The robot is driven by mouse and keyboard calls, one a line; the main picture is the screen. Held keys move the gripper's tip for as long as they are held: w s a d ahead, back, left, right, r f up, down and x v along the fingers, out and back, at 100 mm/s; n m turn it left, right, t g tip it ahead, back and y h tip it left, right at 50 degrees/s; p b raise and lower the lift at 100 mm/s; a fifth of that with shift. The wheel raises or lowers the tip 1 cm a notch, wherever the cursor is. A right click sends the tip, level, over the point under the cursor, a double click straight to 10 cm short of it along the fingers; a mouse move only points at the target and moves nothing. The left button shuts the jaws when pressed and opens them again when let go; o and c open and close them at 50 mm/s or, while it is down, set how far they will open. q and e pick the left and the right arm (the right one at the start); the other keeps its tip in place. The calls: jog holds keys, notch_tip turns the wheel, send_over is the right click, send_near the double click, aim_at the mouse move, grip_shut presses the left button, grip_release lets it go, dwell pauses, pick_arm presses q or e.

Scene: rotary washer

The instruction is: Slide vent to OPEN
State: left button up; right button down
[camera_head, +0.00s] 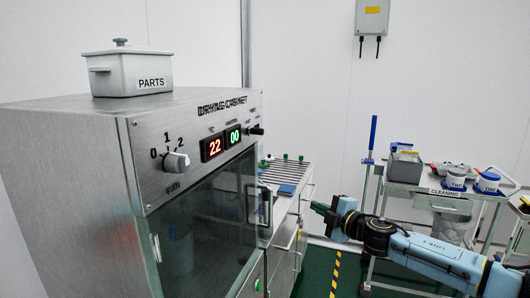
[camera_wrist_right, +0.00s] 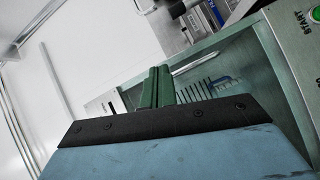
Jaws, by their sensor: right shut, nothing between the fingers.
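The metal cabinet (camera_head: 60,150) stands at the left of the head view, with "DRYING CABINET" lettering on its upper front. A small black knob (camera_head: 256,130) sits at the right end of its control panel; I cannot read whether it is the vent slide or its position. My right gripper (camera_head: 322,209) is shut and empty, right of the cabinet and apart from it. Its green fingers (camera_wrist_right: 157,87) are together in the wrist view. Dark slots (camera_wrist_right: 197,90) show beyond them; I cannot tell whether they are a vent. My left gripper is not in view.
A PARTS bin (camera_head: 130,72) stands on the cabinet. The glass door (camera_head: 205,220) has a protruding handle (camera_head: 265,206). A counter with a slatted rack (camera_head: 285,172) lies behind. A cleaning cart (camera_head: 440,189) stands at the right. A green START button (camera_wrist_right: 316,15) shows in the wrist view.

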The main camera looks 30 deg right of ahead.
jog(key=s+a+r+n+y, duration=0.2)
jog(key=a+r+n, duration=0.3)
jog(key=r, duration=0.4)
jog(key=s+a+r+n+y+b, duration=0.1)
jog(key=s+a+r+n+y, duration=0.1)
jog(key=a+r+n+y, duration=0.2)
jog(key=a+r+n, duration=0.1)
jog(key=a+r, duration=0.2)
jog(key=r, duration=0.3)
jog(key=shift+s+a+r+y, duration=0.15)
jog(key=shift+s+a+y, duration=0.15)
jog(key=shift+s+y, duration=0.1)
jog(key=shift+w, duration=0.1)
jog(key=p, duration=1)
send_near(248, 133)
jog(key=a, duration=0.4)
jog(key=p+x, duration=0.1)
jog(key=x, duration=0.1)
jog(key=shift+w+a+p, duration=0.2)
jog(key=shift+a+p, duration=0.05)
jog(key=shift+p, duration=0.15)
jog(key=shift+w+d+b, duration=0.25)
jog(key=shift+w+d, duration=0.05)
jog(key=shift+d, duration=0.3)
jog(key=shift+w+d+b, duration=0.2)
jog(key=shift+w+d, duration=0.15)
jog(key=shift+d, duration=0.2)
jog(key=shift+w+d, duration=0.35)
jog(key=shift+d, duration=0.2)
